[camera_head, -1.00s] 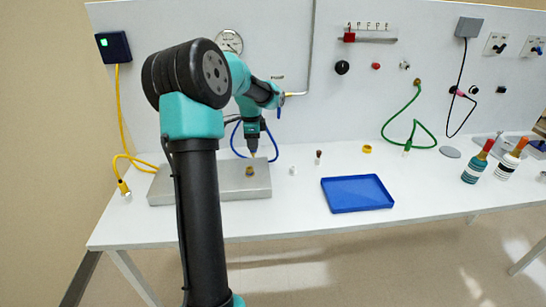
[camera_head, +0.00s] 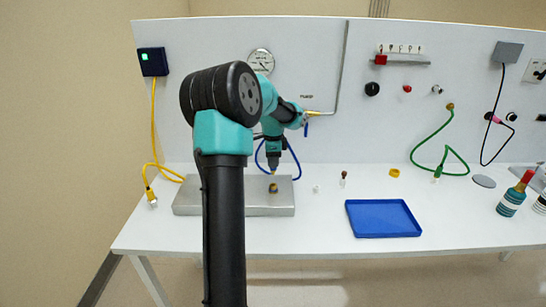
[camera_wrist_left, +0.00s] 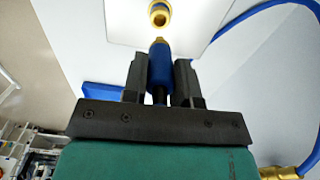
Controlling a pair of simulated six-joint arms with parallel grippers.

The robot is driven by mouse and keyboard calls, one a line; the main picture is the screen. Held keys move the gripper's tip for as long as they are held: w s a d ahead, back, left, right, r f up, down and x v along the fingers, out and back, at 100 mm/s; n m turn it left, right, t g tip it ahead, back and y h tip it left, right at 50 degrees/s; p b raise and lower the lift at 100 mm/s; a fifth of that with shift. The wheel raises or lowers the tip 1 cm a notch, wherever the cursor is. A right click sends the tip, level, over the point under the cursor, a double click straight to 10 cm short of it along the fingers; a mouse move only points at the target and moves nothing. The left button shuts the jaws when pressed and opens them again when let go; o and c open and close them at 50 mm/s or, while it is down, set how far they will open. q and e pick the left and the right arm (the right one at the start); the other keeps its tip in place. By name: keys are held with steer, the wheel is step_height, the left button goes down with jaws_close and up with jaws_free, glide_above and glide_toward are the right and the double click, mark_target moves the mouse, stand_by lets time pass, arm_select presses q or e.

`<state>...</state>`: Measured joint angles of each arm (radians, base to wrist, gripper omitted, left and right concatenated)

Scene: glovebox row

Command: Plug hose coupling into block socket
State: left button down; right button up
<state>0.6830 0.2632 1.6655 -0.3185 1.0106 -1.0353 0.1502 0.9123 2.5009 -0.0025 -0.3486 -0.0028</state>
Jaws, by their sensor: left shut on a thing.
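My left gripper (camera_head: 273,167) is over the metal block (camera_head: 225,198), pointing down. In the left wrist view, the left gripper (camera_wrist_left: 160,75) is shut on the blue hose coupling (camera_wrist_left: 160,66), one finger on each side. The coupling's brass tip points at the brass block socket (camera_wrist_left: 160,14), with a small gap showing between them. The socket also shows in the head view (camera_head: 274,188), on top of the block just below the gripper. The coupling is hard to make out in the head view. My right gripper is not in view.
A blue hose (camera_head: 297,165) loops behind the gripper. A blue tray (camera_head: 384,230) lies to the right. A yellow cable (camera_head: 154,130) hangs at left. A small brown-topped part (camera_head: 344,175), a yellow ring (camera_head: 394,173) and a green hose (camera_head: 452,150) are further right. The table front is clear.

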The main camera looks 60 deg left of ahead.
mark_target(273, 174)
arm_select(q)
steer(key=shift+f, duration=1.8)
steer(key=shift+f, duration=1.6)
stand_by(0.3)
steer(key=c, duration=0.8)
jaws_free()
steer(key=shift+r, duration=0.1)
step_height(273, 174, up, 17)
steer(key=shift+r, duration=0.1)
stand_by(0.7)
